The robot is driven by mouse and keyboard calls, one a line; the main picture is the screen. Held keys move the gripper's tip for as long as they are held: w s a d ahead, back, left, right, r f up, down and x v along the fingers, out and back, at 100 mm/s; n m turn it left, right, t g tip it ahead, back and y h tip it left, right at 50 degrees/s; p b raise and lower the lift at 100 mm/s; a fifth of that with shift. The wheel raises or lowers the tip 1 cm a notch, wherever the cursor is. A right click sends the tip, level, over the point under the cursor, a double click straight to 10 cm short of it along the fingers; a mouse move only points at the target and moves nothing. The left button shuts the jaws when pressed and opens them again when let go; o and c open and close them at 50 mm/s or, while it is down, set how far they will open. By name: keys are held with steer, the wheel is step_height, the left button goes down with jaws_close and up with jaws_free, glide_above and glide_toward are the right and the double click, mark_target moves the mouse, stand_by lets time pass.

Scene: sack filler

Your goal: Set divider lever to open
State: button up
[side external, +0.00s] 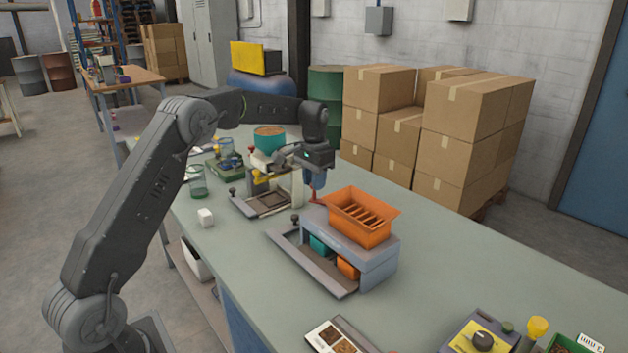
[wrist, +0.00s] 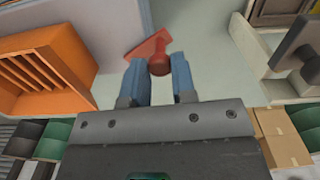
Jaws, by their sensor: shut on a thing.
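The divider has an orange slotted hopper (side external: 362,216) on a grey body (side external: 375,264). A red piece with a round knob (wrist: 159,64) and a flat, angled plate is beside the divider's grey body. Its red also shows in the side view (side external: 317,201), just behind the hopper. I take it for the divider lever, but where it joins the divider cannot be made out. My gripper (side external: 315,191) points down with its blue fingers on either side of the knob, shut on it, as the wrist view (wrist: 160,75) shows.
A teal and orange bin (side external: 347,268) sit under the divider. The filler stand (side external: 262,203) with a teal bowl (side external: 268,139) is close to my gripper on the left. The bench right of the divider is mostly clear.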

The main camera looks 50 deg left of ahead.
steer(key=o, duration=0.9)
step_height(320, 180, up, 14)
steer(key=shift+f, duration=0.1)
stand_by(0.3)
stand_by(0.3)
